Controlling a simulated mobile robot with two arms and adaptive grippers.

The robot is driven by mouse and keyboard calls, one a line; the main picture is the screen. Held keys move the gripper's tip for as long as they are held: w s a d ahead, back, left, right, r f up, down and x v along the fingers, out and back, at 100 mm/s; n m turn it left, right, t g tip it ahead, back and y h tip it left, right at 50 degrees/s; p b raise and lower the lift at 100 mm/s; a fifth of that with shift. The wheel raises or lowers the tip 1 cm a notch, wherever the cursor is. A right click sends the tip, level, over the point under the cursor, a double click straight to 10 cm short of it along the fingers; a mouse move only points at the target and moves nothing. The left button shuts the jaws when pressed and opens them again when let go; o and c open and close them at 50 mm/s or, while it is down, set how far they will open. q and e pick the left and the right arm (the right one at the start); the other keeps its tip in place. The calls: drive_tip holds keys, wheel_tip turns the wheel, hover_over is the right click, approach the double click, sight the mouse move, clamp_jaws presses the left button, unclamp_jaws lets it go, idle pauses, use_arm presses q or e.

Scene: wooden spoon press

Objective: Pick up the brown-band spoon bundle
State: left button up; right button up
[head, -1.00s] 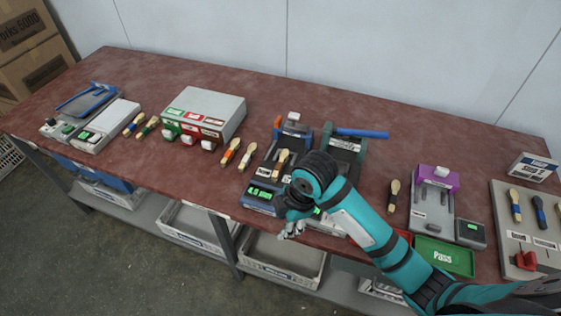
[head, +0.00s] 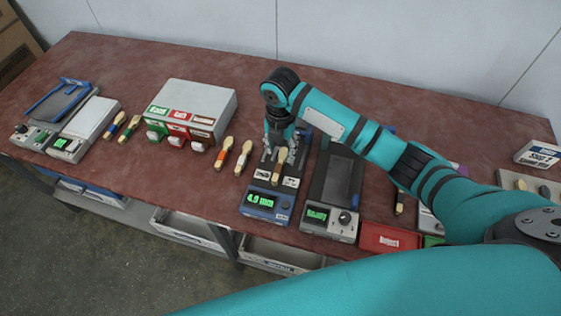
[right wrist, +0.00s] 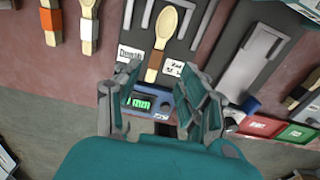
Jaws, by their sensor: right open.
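A spoon bundle with a brown band lies on the dark bed of a gauge with a lit green display; it shows clearly in the right wrist view (right wrist: 168,28) and partly in the head view (head: 281,169). Its pale bowl end is farther from the display and its brown band is nearer. My right gripper (head: 279,154) is over the bundle, pointing down. In the right wrist view its open fingers (right wrist: 167,92) stand apart on either side of the bundle's line, with nothing held. My left gripper is out of view.
Bundles with orange (head: 224,154) and white (head: 243,158) bands lie left of the gauge. A second grey device (head: 342,184) stands close on its right. A red Reject tray (head: 390,238) is farther right. A box with coloured slots (head: 192,108) stands left.

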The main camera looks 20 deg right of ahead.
sight(279, 165)
drive_tip(key=f, duration=0.3)
drive_tip(key=shift+w, duration=0.35)
drive_tip(key=shift+s+f+p, duration=0.1)
drive_tip(key=shift+f+p, duration=0.2)
drive_tip(key=shift+f, duration=0.2)
drive_tip(key=shift+s+a+f, duration=0.1)
drive_tip(key=shift+f, duration=0.25)
wheel_tip(279, 165, down, 4)
drive_tip(key=shift+a+r+p, duration=0.1)
drive_tip(key=shift+r+p, duration=0.1)
drive_tip(key=shift+p, duration=0.55)
drive_tip(key=shift+f, duration=0.35)
drive_tip(key=c, duration=0.5)
drive_tip(key=shift+c, duration=1.2)
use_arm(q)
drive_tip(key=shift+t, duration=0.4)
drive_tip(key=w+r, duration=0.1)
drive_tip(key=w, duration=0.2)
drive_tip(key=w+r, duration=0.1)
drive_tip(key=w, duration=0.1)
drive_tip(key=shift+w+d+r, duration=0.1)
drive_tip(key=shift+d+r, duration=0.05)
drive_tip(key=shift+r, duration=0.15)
use_arm(e)
clamp_jaws()
